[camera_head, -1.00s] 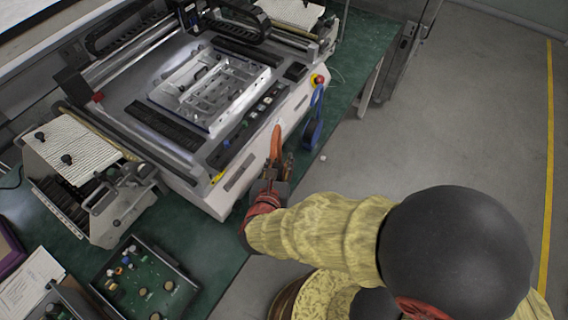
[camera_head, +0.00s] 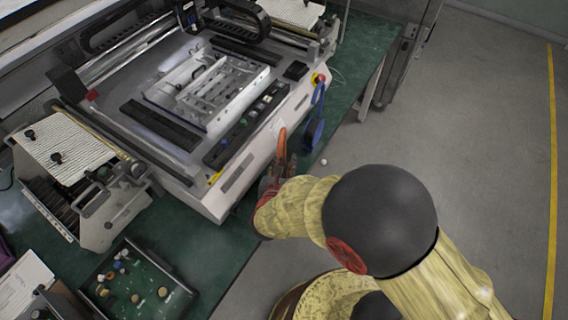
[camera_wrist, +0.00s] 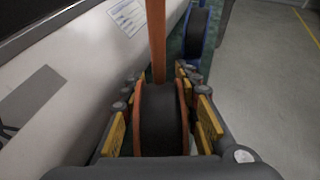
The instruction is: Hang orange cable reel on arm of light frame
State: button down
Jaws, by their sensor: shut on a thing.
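The orange cable reel (camera_wrist: 139,118) has orange sides and a black middle. In the wrist view it sits between the yellow-padded fingers of my gripper (camera_wrist: 165,115), which is shut on it. Its orange upright part rises away from the fingers. In the head view the reel's orange part (camera_head: 282,143) shows beside the front face of the white machine, above the table's edge. My gripper (camera_head: 272,182) is partly hidden there by my arm. I cannot make out a light frame with an arm clearly in either view.
A blue reel (camera_head: 314,132) stands close to the right of the orange one; it also shows in the wrist view (camera_wrist: 194,32). A tray of parts (camera_head: 188,292) lies front left. Floor at right is clear.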

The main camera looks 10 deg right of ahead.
dwell(0.3)
jog(key=c, duration=1.4)
grip_release()
jog(key=shift+o, duration=0.3)
jog(key=shift+r, duration=0.25)
jog(key=p+v, duration=0.3)
jog(key=v, duration=0.9)
jog(key=shift+f, duration=0.2)
jog(key=shift+s, duration=0.1)
